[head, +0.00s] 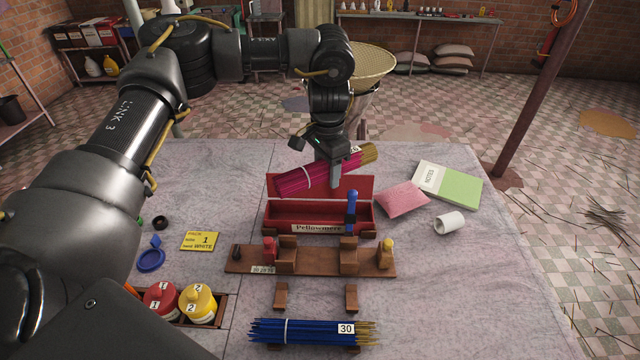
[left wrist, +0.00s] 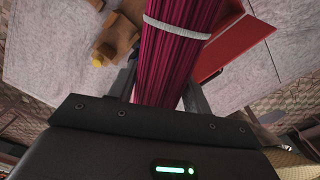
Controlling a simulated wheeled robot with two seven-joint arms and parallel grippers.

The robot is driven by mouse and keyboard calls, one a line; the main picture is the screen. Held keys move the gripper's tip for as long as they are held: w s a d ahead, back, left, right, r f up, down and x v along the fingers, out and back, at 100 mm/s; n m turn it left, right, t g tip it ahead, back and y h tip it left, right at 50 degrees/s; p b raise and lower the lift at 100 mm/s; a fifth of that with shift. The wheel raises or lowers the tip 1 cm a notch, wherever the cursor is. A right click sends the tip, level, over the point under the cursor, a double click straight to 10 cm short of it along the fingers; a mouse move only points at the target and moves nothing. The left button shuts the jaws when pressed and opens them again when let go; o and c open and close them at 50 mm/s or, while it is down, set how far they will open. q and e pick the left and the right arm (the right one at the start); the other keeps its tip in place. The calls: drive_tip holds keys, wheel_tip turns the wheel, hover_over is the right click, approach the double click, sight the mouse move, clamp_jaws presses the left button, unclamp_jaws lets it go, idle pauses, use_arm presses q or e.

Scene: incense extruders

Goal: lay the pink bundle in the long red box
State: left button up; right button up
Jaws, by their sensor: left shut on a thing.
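The pink bundle (head: 308,178) of sticks, tied with a white band, is held in my left gripper (head: 335,183) above the long red box. It tilts, with its right end higher. The bundle (left wrist: 175,65) also fills the middle of the left wrist view between the fingers. The long red box (head: 285,222), labelled "Pellowmere", lies open on the table with its lid raised at the back. A blue-handled thing (head: 351,208) stands at the box's right front. Part of the red box (left wrist: 225,45) shows in the left wrist view. My right gripper is not in view.
A wooden rack (head: 318,262) with red and yellow pieces stands in front of the box. A blue bundle (head: 300,333) marked 30 lies nearest. Numbered jars (head: 198,304) stand left.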

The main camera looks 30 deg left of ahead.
use_arm(q)
drive_tip(key=w+a+f+m, duration=0.2)
drive_tip(key=w+a+m, duration=0.2)
drive_tip(key=m, duration=0.1)
drive_tip(key=m+b, duration=0.1)
drive_tip(key=b, duration=0.5)
approach(318, 202)
drive_tip(key=s+d+f, duration=0.2)
drive_tip(key=s, duration=0.1)
drive_tip(key=shift+s+f, duration=0.1)
drive_tip(key=shift+f, duration=0.05)
drive_tip(key=shift+f, duration=0.1)
drive_tip(key=shift+f+b, duration=1.5)
drive_tip(key=shift+f, duration=0.35)
drive_tip(key=o, duration=0.9)
drive_tip(key=shift+r, duration=0.1)
drive_tip(key=shift+o, duration=0.2)
